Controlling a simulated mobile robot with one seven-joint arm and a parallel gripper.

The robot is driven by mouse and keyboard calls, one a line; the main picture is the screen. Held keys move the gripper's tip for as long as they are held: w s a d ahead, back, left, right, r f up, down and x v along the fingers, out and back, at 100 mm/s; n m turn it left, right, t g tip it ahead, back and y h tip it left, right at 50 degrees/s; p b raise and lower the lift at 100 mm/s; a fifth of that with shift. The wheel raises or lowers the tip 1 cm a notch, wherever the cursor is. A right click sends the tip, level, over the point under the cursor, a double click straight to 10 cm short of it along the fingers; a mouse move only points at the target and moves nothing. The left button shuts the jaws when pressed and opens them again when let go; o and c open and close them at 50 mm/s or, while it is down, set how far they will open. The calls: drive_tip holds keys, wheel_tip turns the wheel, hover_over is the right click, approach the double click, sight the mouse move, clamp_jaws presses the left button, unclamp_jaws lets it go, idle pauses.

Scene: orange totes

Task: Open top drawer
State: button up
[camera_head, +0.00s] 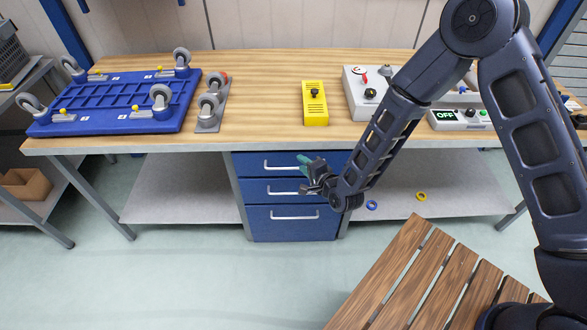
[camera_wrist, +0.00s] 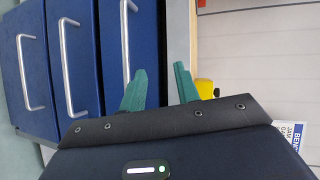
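A blue three-drawer cabinet (camera_head: 292,230) stands under the workbench, and all drawers look shut. Its top drawer (camera_head: 245,163) has a light metal bar handle (camera_head: 278,167). In the wrist view, turned sideways, the top drawer (camera_wrist: 146,30) is the rightmost drawer, with its handle (camera_wrist: 126,35) running down toward my left finger. My gripper (camera_head: 303,164) is in front of the drawer's right part. In the wrist view, my gripper (camera_wrist: 160,87) has its green fingers apart with nothing between them. The lower end of the handle is hidden behind the left finger; contact cannot be told.
The wooden benchtop (camera_head: 255,100) is just above the drawers, its edge near my right finger. It holds a blue wheeled frame (camera_head: 115,103), a yellow box (camera_head: 314,103) and a grey control box (camera_head: 360,95). A slatted wooden surface (camera_head: 415,270) lies at front right. Floor before the drawers is clear.

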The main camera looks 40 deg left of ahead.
sight(294, 168)
drive_tip(key=s+d+f+m+t, duration=0.3)
drive_tip(key=f, duration=0.3)
drive_tip(key=x, duration=1)
drive_tip(key=shift+w+a, duration=0.2)
drive_tip(key=shift+w, duration=0.05)
clamp_jaws()
